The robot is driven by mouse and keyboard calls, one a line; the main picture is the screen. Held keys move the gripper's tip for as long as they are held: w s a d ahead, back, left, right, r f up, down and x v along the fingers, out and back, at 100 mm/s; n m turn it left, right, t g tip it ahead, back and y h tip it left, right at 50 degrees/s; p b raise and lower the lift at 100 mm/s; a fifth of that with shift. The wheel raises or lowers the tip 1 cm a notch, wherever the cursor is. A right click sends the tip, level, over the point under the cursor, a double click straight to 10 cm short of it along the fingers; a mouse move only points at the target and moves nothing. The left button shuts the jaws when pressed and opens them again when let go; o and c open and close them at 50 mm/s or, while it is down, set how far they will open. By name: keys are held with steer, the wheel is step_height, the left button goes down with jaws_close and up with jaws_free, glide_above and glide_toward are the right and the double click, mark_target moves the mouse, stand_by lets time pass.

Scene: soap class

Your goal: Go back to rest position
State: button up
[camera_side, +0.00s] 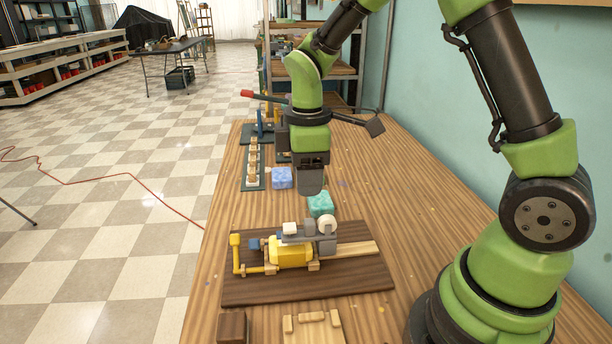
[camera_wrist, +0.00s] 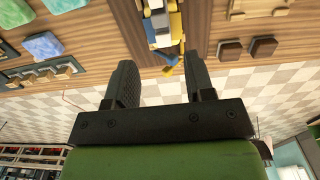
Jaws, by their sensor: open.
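My gripper (camera_side: 311,184) hangs above the wooden table in the side view, fingers down. In the wrist view my gripper (camera_wrist: 160,72) has its two dark fingers well apart, with nothing between them. In the side view a blue block (camera_side: 281,178) lies on the table just left of the fingers. A teal block (camera_side: 320,205) lies just below the fingertips in the picture.
A yellow and grey device (camera_side: 291,253) sits on a dark board (camera_side: 350,279) nearer the camera. Small wooden pieces (camera_side: 313,328) lie at the front edge. A row of pale pieces stands on a green strip (camera_side: 253,184) at the left edge. The right side of the table is mostly clear.

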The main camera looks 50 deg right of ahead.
steer(key=s+a+r+m+t+y, duration=0.1)
steer(key=s+a+r+m+t, duration=0.1)
steer(key=s+r+m, duration=0.4)
steer(key=s+a+r+m+t+y, duration=0.1)
steer(key=s+a+r+m+t, duration=0.1)
steer(key=s+r+m+t, duration=0.3)
steer(key=s+r+m, duration=0.2)
steer(key=s+r, duration=0.1)
steer(key=s, duration=0.1)
steer(key=shift+s, duration=0.35)
